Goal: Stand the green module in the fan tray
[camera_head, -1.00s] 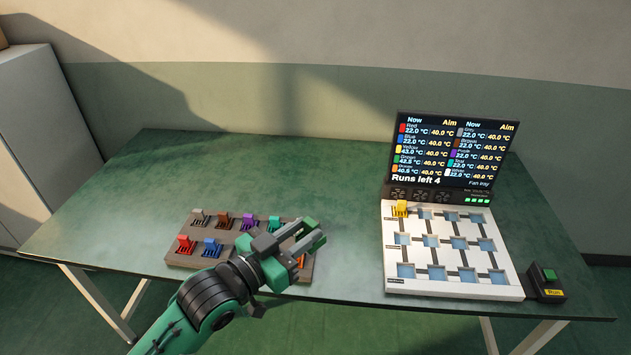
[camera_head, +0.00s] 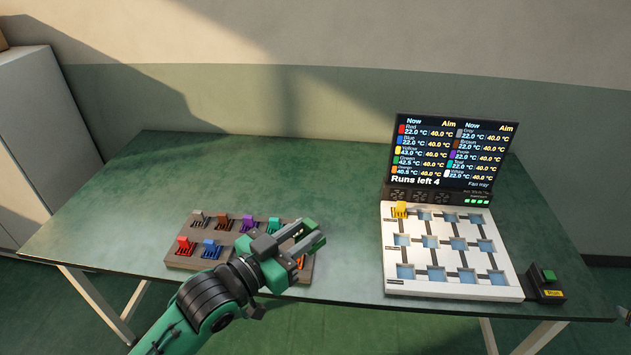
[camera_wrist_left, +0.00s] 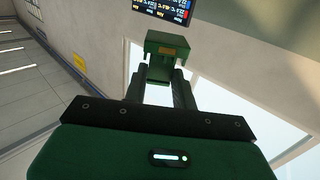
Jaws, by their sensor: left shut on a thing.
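My left gripper (camera_head: 298,240) is over the right part of the brown module rack and is shut on the dark green module (camera_head: 311,226). In the left wrist view the green module (camera_wrist_left: 166,53) sits between the two fingers of my left gripper (camera_wrist_left: 166,88). The white fan tray (camera_head: 392,271) lies on the right of the table with rows of blue square pockets. A yellow module (camera_head: 400,209) stands in its back left pocket; the other pockets look empty.
The brown rack (camera_head: 176,259) holds grey, brown, purple, teal, red, blue and orange modules; my gripper hides part of it. A screen (camera_head: 452,150) stands behind the tray. A green-topped button box (camera_head: 547,285) is right of the tray. The table (camera_head: 340,200) between rack and tray is clear.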

